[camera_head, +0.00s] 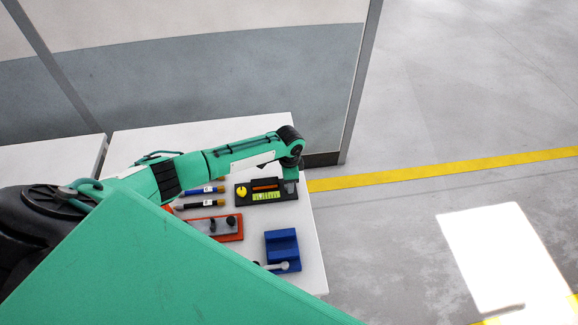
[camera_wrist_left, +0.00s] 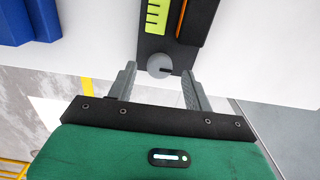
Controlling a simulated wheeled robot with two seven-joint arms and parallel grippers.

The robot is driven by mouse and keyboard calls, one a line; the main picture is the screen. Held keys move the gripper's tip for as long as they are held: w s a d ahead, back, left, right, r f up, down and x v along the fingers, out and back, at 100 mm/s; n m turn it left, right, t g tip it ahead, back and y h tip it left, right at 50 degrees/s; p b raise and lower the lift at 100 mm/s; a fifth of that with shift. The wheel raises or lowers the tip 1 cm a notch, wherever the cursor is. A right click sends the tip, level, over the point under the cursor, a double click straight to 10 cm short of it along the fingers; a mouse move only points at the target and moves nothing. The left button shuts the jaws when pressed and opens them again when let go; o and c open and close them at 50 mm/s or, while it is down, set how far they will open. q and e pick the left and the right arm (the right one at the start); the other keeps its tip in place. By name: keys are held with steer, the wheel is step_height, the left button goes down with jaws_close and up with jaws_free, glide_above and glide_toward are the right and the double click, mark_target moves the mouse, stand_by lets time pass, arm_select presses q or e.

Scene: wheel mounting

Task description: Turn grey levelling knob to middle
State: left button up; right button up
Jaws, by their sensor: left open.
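The grey levelling knob (camera_wrist_left: 157,65) is round, with a short dark mark pointing right in the left wrist view. It sits at the end of a black panel (camera_wrist_left: 155,44) with a lime-green scale (camera_wrist_left: 157,17) and an orange strip (camera_wrist_left: 181,18). My left gripper (camera_wrist_left: 159,72) is open, with one finger on each side of the knob; I cannot tell whether either touches it. In the head view the panel (camera_head: 287,194) lies on the white table and also bears a yellow knob (camera_head: 241,191). My left gripper (camera_head: 291,185) is over the panel's right end and hides the grey knob there.
Two pens, one blue (camera_head: 203,190) and one black (camera_head: 203,204), lie left of the panel. An orange-red tray (camera_head: 228,236) with a grey plate and a blue block (camera_head: 282,248) lie nearer me. The white table (camera_head: 302,272) ends just right of the panel.

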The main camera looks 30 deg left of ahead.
arm_select(q)
step_height(320, 180, up, 12)
steer(key=b, duration=0.2)
steer(key=shift+r+b, duration=0.15)
steer(key=shift+b, duration=0.15)
stand_by(0.3)
